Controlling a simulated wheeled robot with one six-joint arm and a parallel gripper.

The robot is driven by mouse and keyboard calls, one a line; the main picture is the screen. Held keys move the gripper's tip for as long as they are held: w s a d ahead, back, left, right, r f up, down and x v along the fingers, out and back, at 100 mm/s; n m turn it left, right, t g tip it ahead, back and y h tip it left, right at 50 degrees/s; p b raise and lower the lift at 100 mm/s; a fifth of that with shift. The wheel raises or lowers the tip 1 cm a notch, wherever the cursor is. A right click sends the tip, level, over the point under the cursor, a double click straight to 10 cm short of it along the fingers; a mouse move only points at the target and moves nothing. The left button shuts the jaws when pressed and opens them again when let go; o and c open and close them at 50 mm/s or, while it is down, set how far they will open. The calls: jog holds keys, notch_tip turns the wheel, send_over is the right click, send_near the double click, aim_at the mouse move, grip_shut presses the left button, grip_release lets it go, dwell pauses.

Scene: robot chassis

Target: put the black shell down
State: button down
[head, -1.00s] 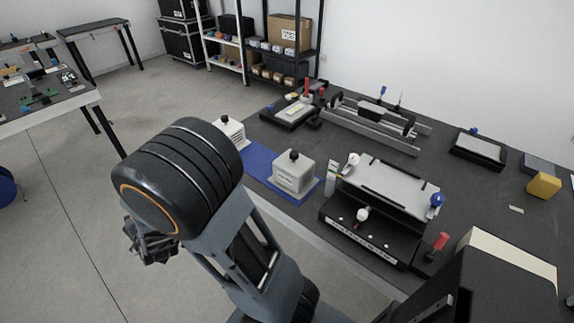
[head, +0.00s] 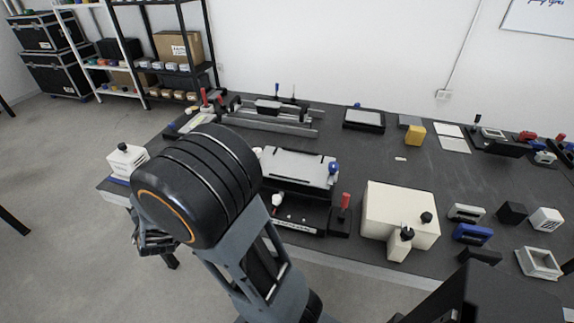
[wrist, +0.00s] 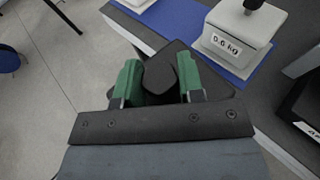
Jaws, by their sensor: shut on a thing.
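The black shell (wrist: 160,72) is in the wrist view, a dark piece with a raised middle part between the two green fingertips. My gripper (wrist: 157,85) is shut on that raised part. A wider dark flat part shows behind and to the right of the fingers. In the wrist view the shell appears in front of the floor and table edge; its height above them is unclear. In the head view my gripper (head: 155,238) is low at the left, mostly behind my arm, and I cannot make out the shell there.
A white weight block marked 0.0 kg (wrist: 240,35) stands on a blue mat (wrist: 262,62). The dark table (head: 385,165) holds a grey-topped fixture (head: 300,168), a cream box (head: 400,215) and several small parts at right. Bare table lies behind the cream box.

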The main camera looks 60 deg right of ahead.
jog(key=s+d+r+m+g+h+p, duration=0.1)
jog(key=s+d+r+m+g+h, duration=0.25)
jog(key=d+r, duration=0.45)
jog(key=s+d+r+m+g+h+p, duration=0.2)
jog(key=d+r+m+g+h, duration=0.25)
jog(key=d, duration=0.45)
jog(key=s+d+r+m+g+p, duration=0.1)
jog(key=s+d+r+m+g, duration=0.35)
jog(key=s, duration=0.25)
jog(key=s+d+r+m+g+p, duration=0.1)
jog(key=s+d+r+m+g, duration=0.35)
jog(key=s, duration=0.25)
jog(key=d+f+p, duration=0.2)
jog(key=d+f, duration=1.1)
jog(key=shift+s+d+f+n+p, duration=0.2)
jog(key=shift+d+f+n+p, duration=0.15)
jog(key=shift+d+f+n, duration=0.05)
